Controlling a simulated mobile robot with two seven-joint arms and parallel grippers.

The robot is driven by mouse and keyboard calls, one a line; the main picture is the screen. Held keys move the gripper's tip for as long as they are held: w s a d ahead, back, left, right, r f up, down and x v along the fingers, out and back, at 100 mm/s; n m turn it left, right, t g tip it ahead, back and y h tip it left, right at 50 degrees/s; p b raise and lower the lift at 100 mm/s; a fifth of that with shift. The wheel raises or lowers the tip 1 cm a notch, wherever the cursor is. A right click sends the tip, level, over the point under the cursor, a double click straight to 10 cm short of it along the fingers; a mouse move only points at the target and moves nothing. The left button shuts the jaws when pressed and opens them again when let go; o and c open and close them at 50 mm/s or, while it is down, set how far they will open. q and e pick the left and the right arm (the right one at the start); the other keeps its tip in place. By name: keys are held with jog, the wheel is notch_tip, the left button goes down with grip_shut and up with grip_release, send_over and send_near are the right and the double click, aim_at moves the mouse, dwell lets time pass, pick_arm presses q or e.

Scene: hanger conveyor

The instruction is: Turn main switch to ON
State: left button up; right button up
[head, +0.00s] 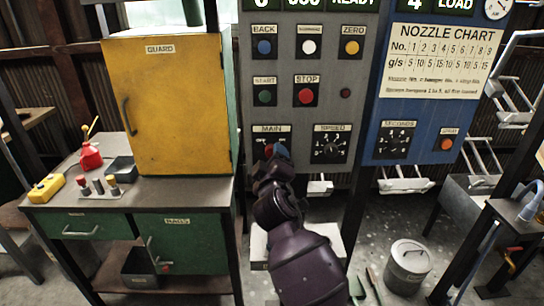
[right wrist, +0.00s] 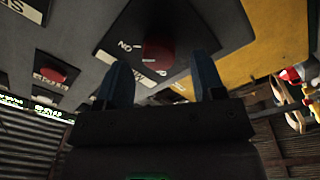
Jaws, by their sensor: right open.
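The main switch (head: 268,150) is a red knob on a dark plate under the MAIN label on the grey panel. In the head view my right gripper (head: 277,151) is in front of it and hides part of the plate. In the right wrist view the red knob (right wrist: 158,51) shows upside down, with the ON lettering to its left. The blue fingers of my right gripper (right wrist: 162,74) are open, one on each side of the knob's line. I cannot tell whether they touch it. The knob's pointing direction is unclear. My left gripper is out of view.
The SPEED dial (head: 331,144) sits just right of the switch, and the red STOP button (head: 306,96) is above. A yellow guard cabinet (head: 168,100) stands left. A blue panel (head: 420,130) is on the right. A grey bin (head: 407,266) stands on the floor.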

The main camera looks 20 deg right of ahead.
jog(key=v, duration=0.8)
jog(key=shift+s, duration=0.4)
jog(key=shift+a, duration=0.1)
jog(key=s+d+f+m+g+y, duration=0.1)
jog(key=s+d+f+m+y, duration=0.2)
jog(key=f, duration=0.5)
jog(key=s+f+m+g+y, duration=0.1)
jog(key=s+f+m+y, duration=0.15)
jog(key=s+f, duration=0.45)
jog(key=s+d+f+g, duration=0.2)
jog(key=s+d+f, duration=0.1)
jog(key=s+f, duration=0.4)
jog(key=s+d+f+m+g, duration=0.1)
jog(key=s+d+f+g, duration=0.2)
jog(key=s+f, duration=0.5)
jog(key=s+d, duration=0.1)
jog(key=s, duration=0.1)
jog(key=shift+s+d, duration=0.2)
jog(key=shift+s, duration=0.2)
jog(key=shift+h, duration=0.25)
